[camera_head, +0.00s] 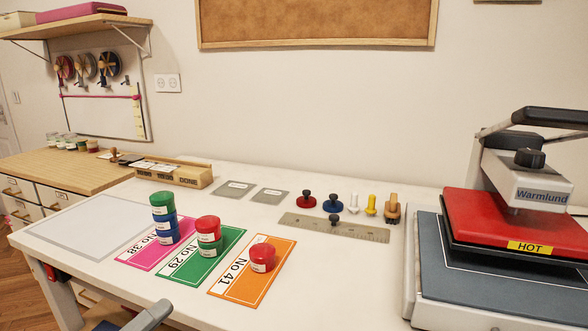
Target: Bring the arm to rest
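Neither gripper shows in the head view. A grey rounded part (150,316) pokes in at the bottom edge, left of centre, in front of the table; I cannot tell whether it belongs to my arm. On the white table (330,290) lie a pink card No 38 (132,258), a green card No 29 (182,273) and an orange card No 41 (233,285). A stack of green and blue round pieces (164,218) stands on the pink card. Two stacked red-topped pieces (209,235) stand on the green card, and one red piece (263,257) on the orange card.
A heat press (515,215) marked HOT fills the right side. Behind the cards are a steel ruler (350,230), several small knobbed tools (333,203), two grey plates (234,188) and a wooden DONE tray (175,174). A pale mat (85,228) lies bare at left.

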